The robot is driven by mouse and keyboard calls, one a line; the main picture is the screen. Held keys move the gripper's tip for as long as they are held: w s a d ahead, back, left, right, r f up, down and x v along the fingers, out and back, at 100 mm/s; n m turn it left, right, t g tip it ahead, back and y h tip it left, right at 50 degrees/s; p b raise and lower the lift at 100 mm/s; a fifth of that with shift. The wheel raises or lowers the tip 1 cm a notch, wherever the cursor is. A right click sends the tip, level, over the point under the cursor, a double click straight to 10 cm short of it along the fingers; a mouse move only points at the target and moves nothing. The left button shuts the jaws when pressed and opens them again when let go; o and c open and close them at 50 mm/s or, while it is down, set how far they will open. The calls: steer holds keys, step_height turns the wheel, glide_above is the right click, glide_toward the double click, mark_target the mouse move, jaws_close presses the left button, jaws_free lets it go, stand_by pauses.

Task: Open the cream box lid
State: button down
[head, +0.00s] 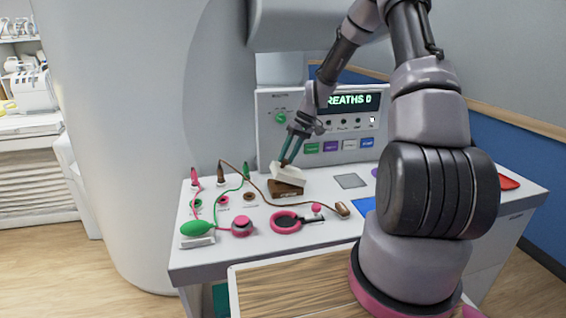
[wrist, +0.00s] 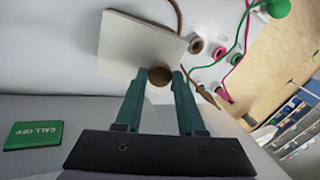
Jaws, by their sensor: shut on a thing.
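The cream lid (head: 290,174) is over the brown box (head: 286,189) on the white console top. It looks slightly turned and offset from the box; I cannot tell whether a gap lies between them. In the wrist view the lid (wrist: 138,45) is a flat pale square with a round brown knob (wrist: 160,76) near its edge. My gripper (head: 286,162) comes down on the lid from above. Its teal fingers (wrist: 160,82) are shut on the knob, one on each side. The inside of the box is hidden.
A brown cable (head: 262,193) runs close to the box's left. Green and pink leads, a green bulb (head: 196,229) and a pink ring (head: 285,221) lie at left and front. The control panel (head: 340,125) stands behind. A grey pad (head: 350,181) lies right of the box.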

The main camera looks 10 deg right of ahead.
steer(key=shift+d+r+y, duration=0.15)
steer(key=shift+d+y, duration=0.3)
steer(key=shift+d, duration=0.05)
steer(key=shift+d+r+y, duration=0.15)
steer(key=shift+d+y, duration=0.3)
steer(key=shift+d, duration=0.05)
steer(key=d+f+y, duration=0.3)
steer(key=d+y, duration=0.8)
steer(key=d, duration=0.1)
steer(key=shift+f, duration=0.4)
steer(key=shift+s+f, duration=0.1)
steer(key=shift+s, duration=0.05)
steer(key=c, duration=0.5)
jaws_free()
steer(key=shift+a, duration=0.1)
